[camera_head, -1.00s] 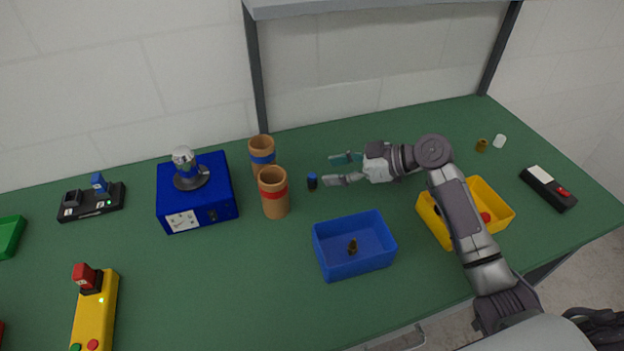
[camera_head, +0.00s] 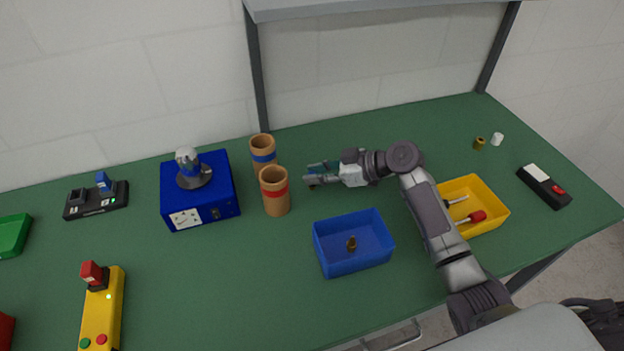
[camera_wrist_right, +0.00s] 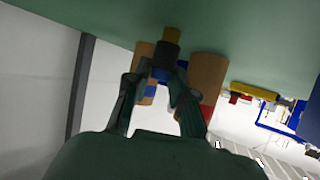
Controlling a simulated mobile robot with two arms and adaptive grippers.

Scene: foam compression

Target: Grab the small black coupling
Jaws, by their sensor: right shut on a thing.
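The small black coupling (camera_wrist_right: 165,56) is a short dark cylinder, seen in the right wrist view between my fingers, with a brass-coloured part at one end. My right gripper (camera_head: 316,175) is shut on it near the table surface, just right of the two brown tubes. The fingers also show in the right wrist view (camera_wrist_right: 160,85). In the head view the coupling is mostly hidden by the fingers. My left gripper is not in view.
Brown tubes with a blue band (camera_head: 263,150) and a red band (camera_head: 274,192) stand close left of the gripper. A blue bin (camera_head: 353,262) with a small brass piece lies in front. A yellow bin (camera_head: 497,212) with tools is to the right. A shelf (camera_head: 380,8) hangs above.

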